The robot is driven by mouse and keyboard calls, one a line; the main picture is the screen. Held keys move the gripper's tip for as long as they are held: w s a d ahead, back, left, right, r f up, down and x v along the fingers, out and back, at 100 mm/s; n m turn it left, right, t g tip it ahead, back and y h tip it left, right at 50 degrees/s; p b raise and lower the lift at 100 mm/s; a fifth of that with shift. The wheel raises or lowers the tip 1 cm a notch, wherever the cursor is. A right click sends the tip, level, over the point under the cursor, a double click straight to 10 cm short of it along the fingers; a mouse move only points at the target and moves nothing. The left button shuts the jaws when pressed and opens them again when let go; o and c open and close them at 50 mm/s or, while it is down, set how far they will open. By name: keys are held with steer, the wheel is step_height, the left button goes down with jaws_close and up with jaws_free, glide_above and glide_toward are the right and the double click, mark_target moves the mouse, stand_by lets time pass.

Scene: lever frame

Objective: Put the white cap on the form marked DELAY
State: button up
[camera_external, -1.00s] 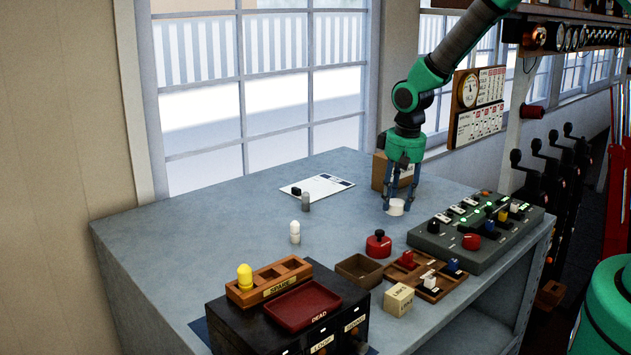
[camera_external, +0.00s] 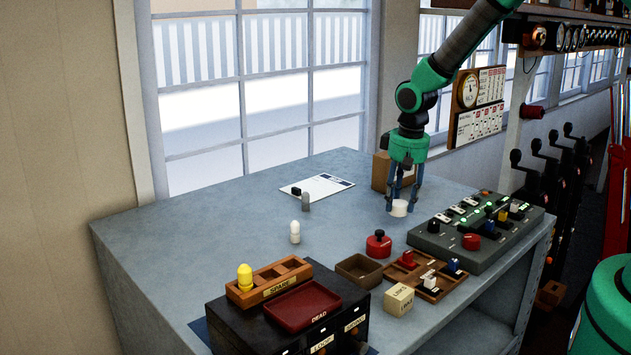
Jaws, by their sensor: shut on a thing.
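My gripper (camera_external: 401,203) points down over the right part of the bench, its fingers closed on a short white round piece (camera_external: 399,209). Whether that piece touches the bench is hard to tell. A white rounded cap-like piece (camera_external: 295,232) stands upright near the bench's middle, left of my gripper. Another white cap (camera_external: 430,279) sits in the wooden tray (camera_external: 406,272). A white form (camera_external: 325,183) lies flat towards the window, with a small black thing and a grey upright piece at its near edge. Its print is too small to read, so I cannot see DELAY.
A grey lever panel (camera_external: 440,244) stands right of my gripper. A red knob (camera_external: 378,245), a brown open box (camera_external: 359,270) and a yellow cap (camera_external: 245,276) in the SPARE rack are in front. A cardboard box (camera_external: 381,170) is behind. The bench's left is clear.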

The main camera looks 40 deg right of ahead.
steer(key=shift+w+d+r+p, duration=0.1)
steer(key=shift+w+p, duration=0.2)
steer(key=shift+w, duration=0.1)
steer(key=shift+w+d+r+p, duration=0.1)
steer(key=shift+w+p, duration=0.15)
steer(key=shift+w, duration=0.15)
steer(key=w+d+m+p, duration=0.2)
steer(key=w+p, duration=0.6)
steer(key=w, duration=0.4)
steer(key=shift+w+d, duration=0.2)
steer(key=shift+d, duration=0.2)
steer(key=shift+w, duration=0.1)
steer(key=p, duration=0.3)
glide_above(330, 192)
steer(key=shift+f, duration=0.65)
steer(key=shift+f, duration=0.1)
steer(key=shift+f+p, duration=0.6)
steer(key=shift+f, duration=1.1)
